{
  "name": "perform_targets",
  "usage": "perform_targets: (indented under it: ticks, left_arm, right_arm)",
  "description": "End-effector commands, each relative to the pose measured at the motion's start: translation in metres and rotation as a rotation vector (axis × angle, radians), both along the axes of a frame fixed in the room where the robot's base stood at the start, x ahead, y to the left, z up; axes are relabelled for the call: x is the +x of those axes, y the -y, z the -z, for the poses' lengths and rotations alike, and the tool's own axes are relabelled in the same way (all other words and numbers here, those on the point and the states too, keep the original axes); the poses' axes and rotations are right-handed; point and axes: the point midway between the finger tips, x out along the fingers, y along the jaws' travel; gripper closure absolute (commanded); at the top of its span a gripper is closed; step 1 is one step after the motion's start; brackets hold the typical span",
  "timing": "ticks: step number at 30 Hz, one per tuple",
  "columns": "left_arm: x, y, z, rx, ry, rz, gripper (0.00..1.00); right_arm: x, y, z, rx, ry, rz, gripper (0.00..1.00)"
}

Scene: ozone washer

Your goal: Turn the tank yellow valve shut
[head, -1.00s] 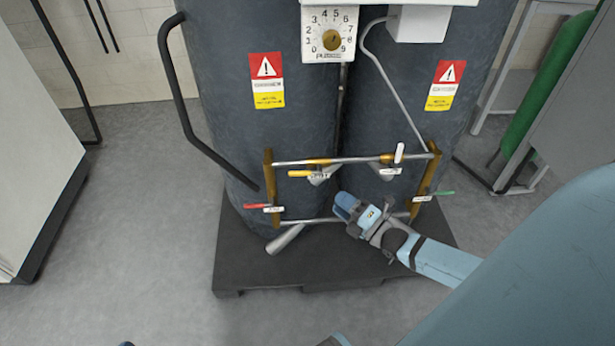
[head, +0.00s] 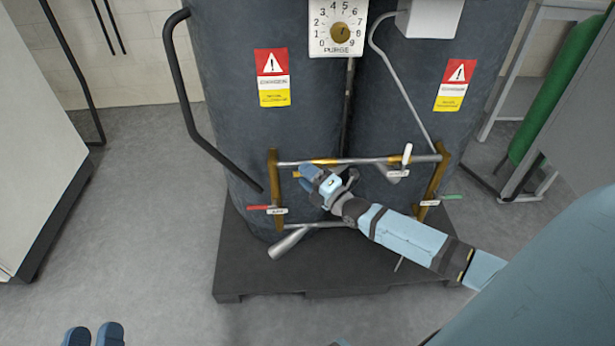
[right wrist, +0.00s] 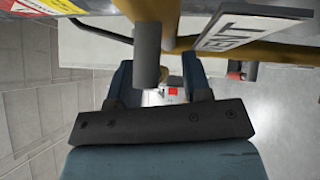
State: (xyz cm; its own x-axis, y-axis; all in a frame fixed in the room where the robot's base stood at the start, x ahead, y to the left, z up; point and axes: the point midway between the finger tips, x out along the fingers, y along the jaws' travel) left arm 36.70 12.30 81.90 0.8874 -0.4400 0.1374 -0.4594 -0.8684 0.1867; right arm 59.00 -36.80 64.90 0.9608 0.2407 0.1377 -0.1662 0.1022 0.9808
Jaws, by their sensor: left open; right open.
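The yellow valve handle (head: 297,174) is on the pipe frame at the front of the tanks, mostly hidden by my right gripper in the head view. My right gripper (head: 308,176) is open right at it; I cannot tell whether they touch. In the right wrist view, the open fingers (right wrist: 160,80) have a grey cylindrical end (right wrist: 147,55) in front of the gap. A yellow bar (right wrist: 240,47) and a white label (right wrist: 245,25) with partly visible lettering lie just above. My left gripper (head: 94,333) is open and empty over the floor at the bottom left.
A red handle (head: 260,207), a white handle (head: 407,154) and a green handle (head: 452,197) sit on the same pipe frame. Two dark tanks (head: 270,135) stand on a black pallet (head: 330,278). A purge dial (head: 340,32) is above. Floor is clear at left.

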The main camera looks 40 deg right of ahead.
Motion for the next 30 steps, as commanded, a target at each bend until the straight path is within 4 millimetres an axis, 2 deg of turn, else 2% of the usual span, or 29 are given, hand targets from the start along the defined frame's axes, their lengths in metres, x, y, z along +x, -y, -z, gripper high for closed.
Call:
perform_targets:
  ticks: [4, 5, 10, 20, 30]
  left_arm:
    - [0.0000, 0.0000, -0.0012, -0.001, 0.003, 0.000, 0.57]
    - [0.0001, 0.0000, -0.0012, -0.001, 0.003, 0.000, 0.57]
    - [0.0005, 0.0003, -0.0003, 0.000, 0.001, 0.001, 0.57]
    - [0.0011, 0.0007, 0.0017, 0.001, -0.003, 0.001, 0.57]
    - [0.0011, 0.0009, 0.0008, -0.004, 0.004, 0.000, 0.57]
  right_arm:
    - [-0.0001, 0.0000, 0.0000, 0.000, 0.000, 0.000, 0.55]
    - [-0.0002, 0.0000, -0.0001, 0.000, 0.000, 0.000, 0.60]
    - [-0.0003, 0.0002, -0.0001, 0.000, 0.000, 0.000, 0.99]
    - [-0.0003, 0.0001, -0.0006, 0.015, 0.009, 0.001, 1.00]
    - [-0.0008, 0.0002, -0.0082, 0.166, 0.101, 0.001, 1.00]
